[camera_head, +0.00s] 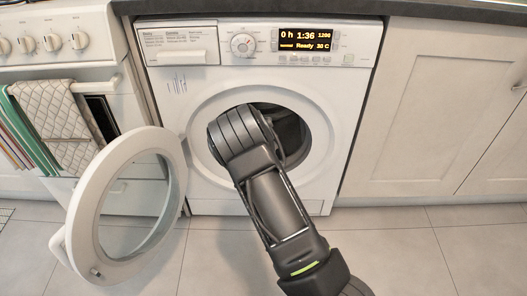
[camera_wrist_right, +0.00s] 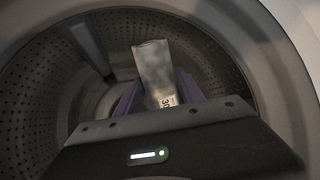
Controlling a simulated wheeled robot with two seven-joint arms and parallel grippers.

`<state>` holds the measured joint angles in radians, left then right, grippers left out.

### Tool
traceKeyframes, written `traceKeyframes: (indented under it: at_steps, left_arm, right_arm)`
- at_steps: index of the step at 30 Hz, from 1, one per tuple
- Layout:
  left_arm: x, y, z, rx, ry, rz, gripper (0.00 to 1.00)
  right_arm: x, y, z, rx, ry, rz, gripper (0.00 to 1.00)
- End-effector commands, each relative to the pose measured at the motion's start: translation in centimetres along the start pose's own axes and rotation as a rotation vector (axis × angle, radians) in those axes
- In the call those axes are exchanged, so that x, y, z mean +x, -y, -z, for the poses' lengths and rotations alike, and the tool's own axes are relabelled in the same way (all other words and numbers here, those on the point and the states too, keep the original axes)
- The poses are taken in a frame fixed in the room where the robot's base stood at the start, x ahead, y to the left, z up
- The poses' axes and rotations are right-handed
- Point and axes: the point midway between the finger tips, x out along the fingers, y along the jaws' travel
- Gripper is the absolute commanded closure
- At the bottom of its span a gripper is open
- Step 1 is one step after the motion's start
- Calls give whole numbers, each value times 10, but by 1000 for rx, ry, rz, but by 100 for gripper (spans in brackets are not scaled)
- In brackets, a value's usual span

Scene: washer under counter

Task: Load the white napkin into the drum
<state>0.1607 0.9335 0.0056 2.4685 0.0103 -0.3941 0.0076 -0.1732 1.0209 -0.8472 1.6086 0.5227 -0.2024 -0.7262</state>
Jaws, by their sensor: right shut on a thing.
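The washer (camera_head: 340,90) stands under the counter with its round door (camera_head: 88,185) swung wide open to the left. My right arm comes up from the lower right and reaches into the drum opening (camera_head: 292,135), so its gripper is hidden in the head view. In the right wrist view, my right gripper (camera_wrist_right: 160,90) is inside the perforated drum (camera_wrist_right: 75,75). Its purplish fingers are shut on a pale, grey-white piece with dark marks, which appears to be the white napkin (camera_wrist_right: 152,62). The napkin sticks up between the fingers. My left gripper is not in view.
The open door's glass ring fills the floor space at left. A stove (camera_head: 55,40) with a checked towel (camera_head: 52,108) and a striped towel (camera_head: 30,135) stands left of the washer. Cream cabinets (camera_head: 420,110) stand at right. The tiled floor (camera_head: 400,250) at right is clear.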

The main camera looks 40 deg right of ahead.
Motion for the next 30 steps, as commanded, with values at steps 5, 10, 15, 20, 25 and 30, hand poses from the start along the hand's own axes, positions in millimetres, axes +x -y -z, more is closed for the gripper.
traceKeyframes:
  at_steps: [5, 10, 15, 20, 25, 30]
  left_arm:
    - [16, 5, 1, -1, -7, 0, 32]
    - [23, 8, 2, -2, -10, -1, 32]
    - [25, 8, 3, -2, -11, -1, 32]
    - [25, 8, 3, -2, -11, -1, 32]
    - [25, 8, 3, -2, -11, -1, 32]
    - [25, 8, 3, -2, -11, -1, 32]
  right_arm:
    - [26, -6, 10, -1, -2, -2, 97]
    - [41, -12, 18, 0, -2, -3, 97]
    - [45, -14, 23, 0, -1, -1, 97]
    - [46, -14, 24, 0, -1, 0, 97]
    - [45, -14, 23, 0, -1, -1, 51]
    - [45, -14, 23, 0, -1, -1, 37]
